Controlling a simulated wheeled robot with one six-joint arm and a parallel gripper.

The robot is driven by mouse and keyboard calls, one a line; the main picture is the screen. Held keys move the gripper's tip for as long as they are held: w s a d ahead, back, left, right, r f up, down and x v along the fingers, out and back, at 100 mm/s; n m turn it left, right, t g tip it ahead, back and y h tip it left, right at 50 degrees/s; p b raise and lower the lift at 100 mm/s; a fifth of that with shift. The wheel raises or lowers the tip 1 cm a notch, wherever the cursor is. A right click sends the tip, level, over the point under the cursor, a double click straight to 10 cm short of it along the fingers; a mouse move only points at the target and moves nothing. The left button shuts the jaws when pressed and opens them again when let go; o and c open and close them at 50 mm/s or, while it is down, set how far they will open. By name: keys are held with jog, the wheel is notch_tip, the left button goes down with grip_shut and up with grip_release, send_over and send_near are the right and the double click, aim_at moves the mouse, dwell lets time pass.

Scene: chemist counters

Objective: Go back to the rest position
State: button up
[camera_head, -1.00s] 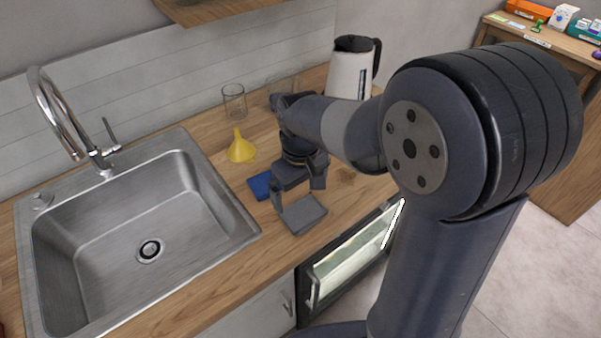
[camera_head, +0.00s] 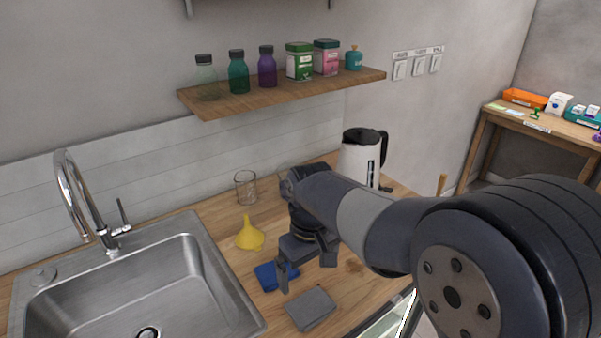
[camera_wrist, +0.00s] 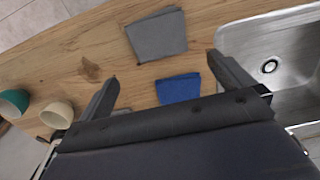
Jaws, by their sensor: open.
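My gripper (camera_head: 305,268) is open and empty above the wooden counter, fingers pointing down. In the wrist view its two fingers (camera_wrist: 162,70) are spread wide with bare counter and cloths below. A folded grey cloth (camera_head: 311,309) lies flat on the counter in front of the gripper. It also shows in the wrist view (camera_wrist: 157,36). A folded blue cloth (camera_head: 268,279) lies behind it, partly hidden by a finger.
A yellow funnel (camera_head: 249,236), a glass beaker (camera_head: 246,188) and a white kettle (camera_head: 357,163) stand behind the gripper. The sink (camera_head: 150,285) is at left. A shelf (camera_head: 290,96) with bottles and tins hangs above. Teal (camera_wrist: 13,103) and cream (camera_wrist: 57,114) cups stand in the wrist view.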

aim_at(308, 300)
notch_tip(308, 300, down, 11)
jog(key=shift+r, duration=1.95)
jog(key=shift+f, duration=0.1)
